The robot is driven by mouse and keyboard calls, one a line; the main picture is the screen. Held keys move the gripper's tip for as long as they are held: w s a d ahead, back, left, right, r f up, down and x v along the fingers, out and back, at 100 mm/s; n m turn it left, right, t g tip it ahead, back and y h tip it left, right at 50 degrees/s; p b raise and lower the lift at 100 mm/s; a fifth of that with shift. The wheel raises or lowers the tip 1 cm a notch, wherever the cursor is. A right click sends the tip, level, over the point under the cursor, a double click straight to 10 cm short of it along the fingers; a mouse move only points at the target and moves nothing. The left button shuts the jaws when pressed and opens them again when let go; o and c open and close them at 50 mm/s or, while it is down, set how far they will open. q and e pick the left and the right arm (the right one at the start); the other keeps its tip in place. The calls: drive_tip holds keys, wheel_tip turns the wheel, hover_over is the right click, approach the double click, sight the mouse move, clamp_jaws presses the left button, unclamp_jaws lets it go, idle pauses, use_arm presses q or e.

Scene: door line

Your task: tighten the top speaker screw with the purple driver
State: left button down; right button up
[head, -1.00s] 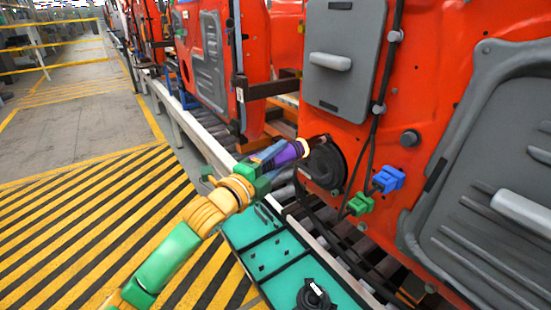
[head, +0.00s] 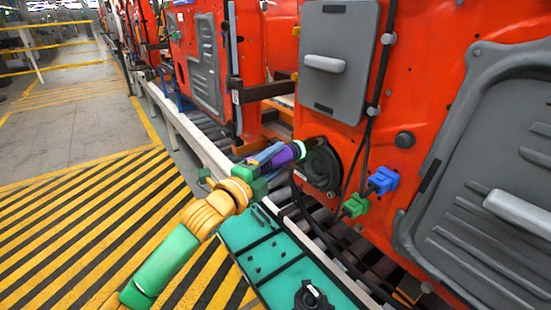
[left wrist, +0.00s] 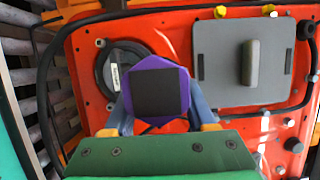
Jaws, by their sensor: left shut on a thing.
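The purple driver (head: 283,155) is held in my left gripper (head: 268,160), level with the upper part of the black round speaker (head: 323,168) on the orange door. A band near its front glows green. Its nose points at the speaker's top edge; the top screw is hidden, and I cannot tell whether the bit touches it. In the left wrist view the purple driver (left wrist: 182,80) shows end-on between the two blue-grey fingers of the left gripper (left wrist: 160,105). It partly covers the speaker (left wrist: 106,70). My right gripper is not in view.
A blue connector (head: 383,180) and a green connector (head: 356,205) hang right of the speaker, with black cables. A teal tray (head: 262,228) with a black round part (head: 312,296) lies below my arm. A grey panel (head: 338,55) is above. The striped floor (head: 85,215) is clear.

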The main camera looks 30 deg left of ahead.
use_arm(q)
drive_tip(key=shift+s+a+f, duration=0.1)
drive_tip(key=shift+s+a, duration=0.1)
drive_tip(key=shift+s, duration=0.15)
drive_tip(key=shift+s+a, duration=0.1)
drive_tip(key=shift+s, duration=0.3)
drive_tip(key=s, duration=0.1)
drive_tip(key=s+a, duration=0.1)
drive_tip(key=s, duration=0.1)
drive_tip(key=s+a, duration=0.1)
drive_tip(key=shift+s+b, duration=0.35)
drive_tip(key=shift+b, duration=0.05)
